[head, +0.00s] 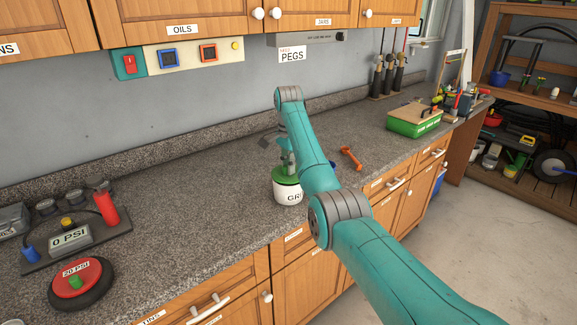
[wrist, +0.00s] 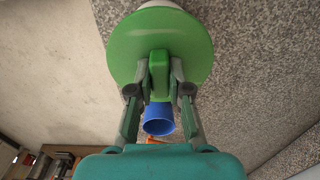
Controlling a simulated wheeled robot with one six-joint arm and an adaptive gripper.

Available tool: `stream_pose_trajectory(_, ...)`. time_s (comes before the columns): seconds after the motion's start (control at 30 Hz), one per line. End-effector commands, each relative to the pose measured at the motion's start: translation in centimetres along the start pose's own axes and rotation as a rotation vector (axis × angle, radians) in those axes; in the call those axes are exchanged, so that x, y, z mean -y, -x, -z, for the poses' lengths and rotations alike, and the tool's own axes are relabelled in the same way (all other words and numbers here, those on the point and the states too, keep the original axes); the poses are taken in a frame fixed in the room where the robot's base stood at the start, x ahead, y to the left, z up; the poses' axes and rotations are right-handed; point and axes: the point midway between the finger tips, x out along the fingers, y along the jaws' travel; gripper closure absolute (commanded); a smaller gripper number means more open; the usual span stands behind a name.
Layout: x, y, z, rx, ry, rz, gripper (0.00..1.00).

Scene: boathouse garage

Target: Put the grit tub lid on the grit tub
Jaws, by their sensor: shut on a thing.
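The grit tub (head: 287,193) is a white tub with dark lettering, standing near the counter's front edge, partly behind my arm. The green grit tub lid (head: 283,176) is at the tub's top; I cannot tell whether it rests on the rim or hovers just over it. In the wrist view the round lid (wrist: 193,48) has an upright green grip block. My gripper (wrist: 159,82) is shut on that block. A bit of the white tub (wrist: 162,3) shows past the lid's far edge. In the head view my gripper (head: 287,155) is partly hidden by my arm.
A blue cup (wrist: 158,120) stands near my gripper. An orange hammer-like tool (head: 350,157) lies to the right, with a green box (head: 414,121) beyond. A pressure gauge board (head: 75,240) and a red-topped disc (head: 80,282) are at left. The counter between is clear.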

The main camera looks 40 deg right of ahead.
Motion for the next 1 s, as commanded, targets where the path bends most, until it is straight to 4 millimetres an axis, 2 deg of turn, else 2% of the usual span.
stream_pose_trajectory(0.9, 0.0, -1.2, 0.0, 0.000, 0.000, 0.001, 1.00)
stream_pose_trajectory(0.93, 0.0, -1.2, 0.0, 0.000, 0.000, 0.001, 0.77)
stream_pose_trajectory(1.0, 0.0, -1.2, 0.0, 0.000, 0.000, 0.001, 0.60)
